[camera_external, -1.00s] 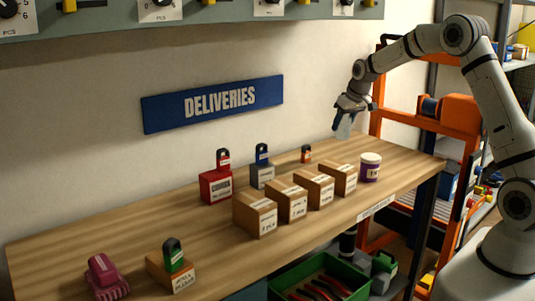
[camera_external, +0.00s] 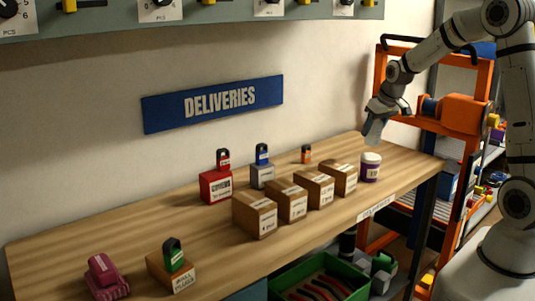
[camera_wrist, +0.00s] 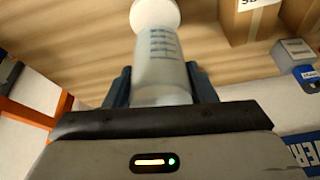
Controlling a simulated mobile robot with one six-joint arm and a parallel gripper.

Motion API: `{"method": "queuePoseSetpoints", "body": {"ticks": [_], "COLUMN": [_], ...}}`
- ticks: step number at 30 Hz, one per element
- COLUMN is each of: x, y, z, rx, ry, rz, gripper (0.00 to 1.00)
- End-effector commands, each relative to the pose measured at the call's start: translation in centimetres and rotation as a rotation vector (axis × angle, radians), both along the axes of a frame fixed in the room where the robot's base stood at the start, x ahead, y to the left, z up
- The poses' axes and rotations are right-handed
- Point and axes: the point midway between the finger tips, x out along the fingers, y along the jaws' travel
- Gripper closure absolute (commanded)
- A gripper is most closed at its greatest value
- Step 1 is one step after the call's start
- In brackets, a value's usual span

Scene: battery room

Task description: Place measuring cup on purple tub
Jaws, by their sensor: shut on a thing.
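The measuring cup (camera_wrist: 160,62) is a cloudy, see-through vessel with blue markings, held between the two fingers of my gripper (camera_wrist: 160,85) in the wrist view. In the external view my gripper (camera_external: 380,118) points down with the cup (camera_external: 374,130) below it, above the far right part of the table. The purple tub (camera_external: 370,168), with a white lid and a label, stands upright near the table's right front edge. The cup is above and behind it. In the wrist view the white lid (camera_wrist: 155,14) shows just beyond the cup; the tub's side is hidden.
Several cardboard boxes (camera_external: 340,178) stand in a row left of the tub. Red (camera_external: 216,186) and grey-blue (camera_external: 262,176) padlocked blocks and a small orange lock (camera_external: 306,154) stand behind them. An orange rack (camera_external: 455,115) is at the right.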

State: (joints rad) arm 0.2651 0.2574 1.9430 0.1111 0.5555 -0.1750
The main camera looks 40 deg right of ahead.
Motion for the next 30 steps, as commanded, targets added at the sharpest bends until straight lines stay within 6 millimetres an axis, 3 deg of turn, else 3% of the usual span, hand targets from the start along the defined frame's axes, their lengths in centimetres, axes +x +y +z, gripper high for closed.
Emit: {"method": "queuePoseSetpoints", "body": {"ticks": [9,21,22,30], "x": [0.0,0.0,0.0,0.0], "y": [0.0,0.0,0.0,0.0], "z": [-3.8,-4.4,-4.2,-4.2], "rx": [0.000,-0.001,-0.001,-0.001], "ry": [0.002,-0.001,-0.001,-0.001], "rz": [0.001,0.001,0.001,0.001], "gripper": [0.71,0.71,0.47,0.28]}}
